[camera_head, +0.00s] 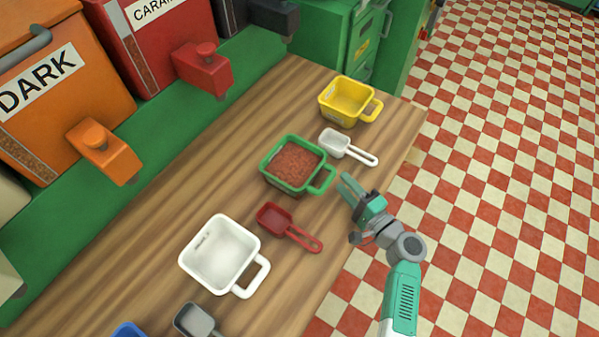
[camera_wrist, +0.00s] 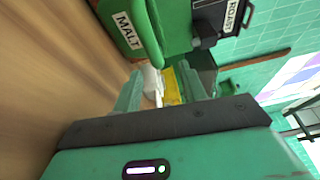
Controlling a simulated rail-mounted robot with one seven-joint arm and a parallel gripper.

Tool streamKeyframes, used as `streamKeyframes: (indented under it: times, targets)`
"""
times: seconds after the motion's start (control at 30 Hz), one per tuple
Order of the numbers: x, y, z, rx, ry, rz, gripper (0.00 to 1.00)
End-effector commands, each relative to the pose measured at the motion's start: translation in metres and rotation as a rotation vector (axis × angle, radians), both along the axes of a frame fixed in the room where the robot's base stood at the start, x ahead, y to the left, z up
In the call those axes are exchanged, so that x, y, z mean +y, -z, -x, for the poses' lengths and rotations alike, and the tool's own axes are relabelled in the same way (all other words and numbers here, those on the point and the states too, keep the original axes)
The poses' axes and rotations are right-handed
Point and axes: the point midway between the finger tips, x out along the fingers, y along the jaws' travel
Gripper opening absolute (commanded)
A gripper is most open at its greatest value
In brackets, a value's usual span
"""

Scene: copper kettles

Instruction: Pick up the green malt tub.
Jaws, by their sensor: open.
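The green malt tub (camera_head: 266,176) stands upright on the wooden counter, filled with reddish-brown grain, its handle pointing right and toward my gripper. In the wrist view a green body with a MALT label (camera_wrist: 128,30) shows close at the top left; it looks like this tub. My gripper (camera_head: 347,187) is open and empty, just right of the tub's handle and apart from it. In the wrist view its two fingers (camera_wrist: 160,88) are spread, with a white scoop (camera_wrist: 150,82) and yellow tub (camera_wrist: 171,84) visible between them farther away.
The yellow tub (camera_head: 347,100) and white scoop (camera_head: 336,142) lie beyond the green tub. A red scoop (camera_head: 273,219), white tub (camera_head: 220,252) and grey scoop (camera_head: 193,322) are nearer. Dispensers, orange (camera_head: 60,85) and red (camera_head: 165,40), line the left. The counter's right edge is close.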

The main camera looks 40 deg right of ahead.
Motion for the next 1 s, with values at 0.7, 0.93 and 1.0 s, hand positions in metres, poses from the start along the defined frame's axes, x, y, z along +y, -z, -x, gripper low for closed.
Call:
streamKeyframes:
  times: [0.7,0.93,1.0]
  targets:
    - [-0.001,0.002,-0.06,0.001,0.001,0.002,0.42]
    - [-0.001,0.002,-0.06,0.001,0.0,0.001,0.09]
    - [-0.001,0.002,-0.06,0.001,0.0,0.001,0.0]
